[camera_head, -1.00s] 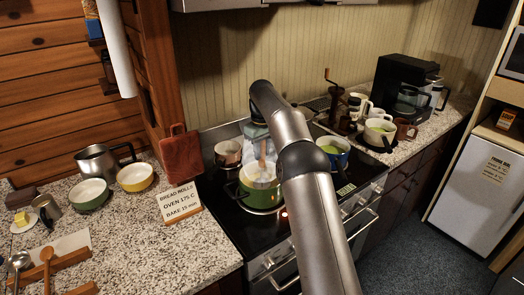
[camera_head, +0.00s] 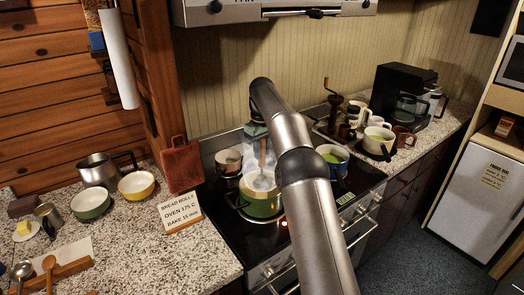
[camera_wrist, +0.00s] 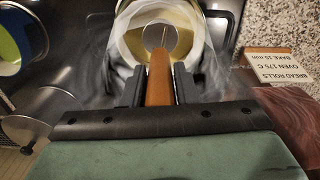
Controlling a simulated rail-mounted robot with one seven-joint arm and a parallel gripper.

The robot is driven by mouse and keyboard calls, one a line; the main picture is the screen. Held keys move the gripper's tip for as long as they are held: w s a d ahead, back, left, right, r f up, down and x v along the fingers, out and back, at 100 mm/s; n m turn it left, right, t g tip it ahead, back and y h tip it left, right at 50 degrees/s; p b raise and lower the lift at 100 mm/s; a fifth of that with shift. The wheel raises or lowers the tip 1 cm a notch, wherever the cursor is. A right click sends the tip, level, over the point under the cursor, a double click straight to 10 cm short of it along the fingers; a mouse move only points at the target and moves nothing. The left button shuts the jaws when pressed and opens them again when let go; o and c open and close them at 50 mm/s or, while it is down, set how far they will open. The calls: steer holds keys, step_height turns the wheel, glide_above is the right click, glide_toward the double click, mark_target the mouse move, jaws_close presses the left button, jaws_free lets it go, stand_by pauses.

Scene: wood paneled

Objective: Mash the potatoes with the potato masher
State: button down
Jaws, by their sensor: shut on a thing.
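The green pot (camera_head: 264,208) stands on the stove, and its pale inside wall shows in the wrist view (camera_wrist: 194,36). My gripper (camera_wrist: 158,90) is shut on the brown wooden handle of the potato masher (camera_wrist: 160,75). The handle also shows upright above the pot in the head view (camera_head: 263,153), below my gripper (camera_head: 257,132). The masher's metal lower end reaches down over the pot's opening. Whitish haze and the handle blur the pot's contents, so I cannot make out the potatoes or whether the masher touches them.
A blue pot (camera_head: 334,157) with green contents stands right of the green pot, and another pot (camera_head: 228,161) stands behind left. A bread rolls sign (camera_head: 180,212) stands on the left counter near green (camera_head: 90,204) and yellow bowls (camera_head: 136,186).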

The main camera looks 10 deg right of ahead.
mark_target(262, 159)
steer(key=shift+f+b, duration=1.1)
steer(key=shift+f, duration=1.15)
steer(key=shift+r, duration=0.15)
step_height(262, 159, up, 2)
steer(key=shift+r+p, duration=0.15)
steer(key=shift+p, duration=1.1)
steer(key=shift+r, duration=0.95)
